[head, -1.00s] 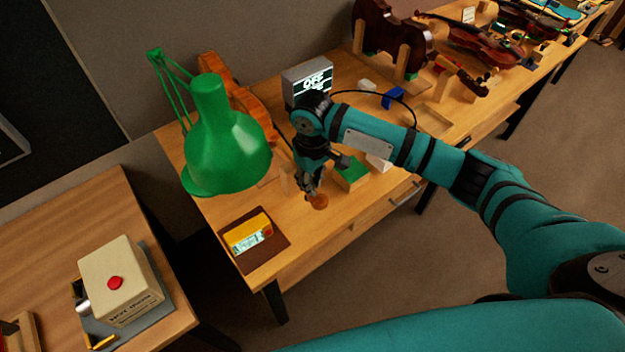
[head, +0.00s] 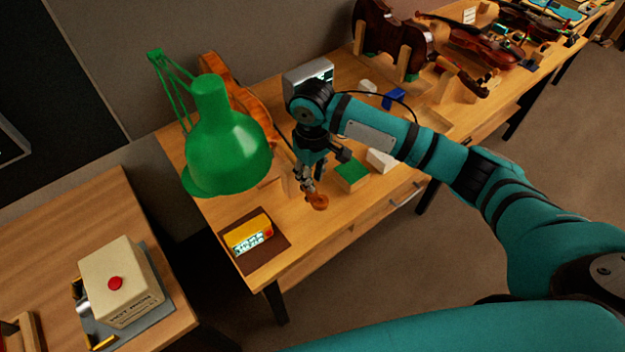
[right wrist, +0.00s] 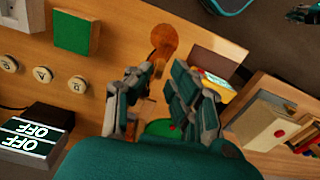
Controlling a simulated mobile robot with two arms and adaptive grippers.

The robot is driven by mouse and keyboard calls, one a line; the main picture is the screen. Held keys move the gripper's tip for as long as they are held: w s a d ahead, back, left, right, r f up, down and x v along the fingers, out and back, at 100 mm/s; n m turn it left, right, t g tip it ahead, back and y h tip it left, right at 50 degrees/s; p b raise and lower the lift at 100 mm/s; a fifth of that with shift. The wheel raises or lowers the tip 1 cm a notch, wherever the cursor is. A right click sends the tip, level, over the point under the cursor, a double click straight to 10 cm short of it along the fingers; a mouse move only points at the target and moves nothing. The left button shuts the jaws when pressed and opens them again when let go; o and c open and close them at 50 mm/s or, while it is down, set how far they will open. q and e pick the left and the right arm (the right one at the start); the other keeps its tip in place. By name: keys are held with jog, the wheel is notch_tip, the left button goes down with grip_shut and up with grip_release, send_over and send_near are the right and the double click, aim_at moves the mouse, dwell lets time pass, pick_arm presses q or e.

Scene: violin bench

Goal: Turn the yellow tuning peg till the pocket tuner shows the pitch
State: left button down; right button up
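The brown violin scroll (head: 318,201) stands near the bench's front edge; it shows under the fingers in the right wrist view (right wrist: 164,42). My right gripper (head: 309,188) is down at this scroll. In the right wrist view its fingertips (right wrist: 166,68) stand on either side of the pegbox area, with a narrow gap. The yellow peg is not clearly visible, so I cannot tell whether they grip it. The yellow pocket tuner (head: 250,233) lies on a brown mat with its screen lit and a red spot at its right. My left gripper (right wrist: 302,15) shows small at the right wrist view's corner.
A green lamp (head: 222,140) stands left of the gripper. A green-topped block (head: 352,176) and white block (head: 380,160) lie to its right. A grey display box (head: 293,76), reading OFF in the wrist view, is behind. A cream box (head: 118,280) is on the side table.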

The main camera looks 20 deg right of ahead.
notch_tip(320, 180, up, 10)
jog(key=shift+f, duration=0.25)
dwell(1.7)
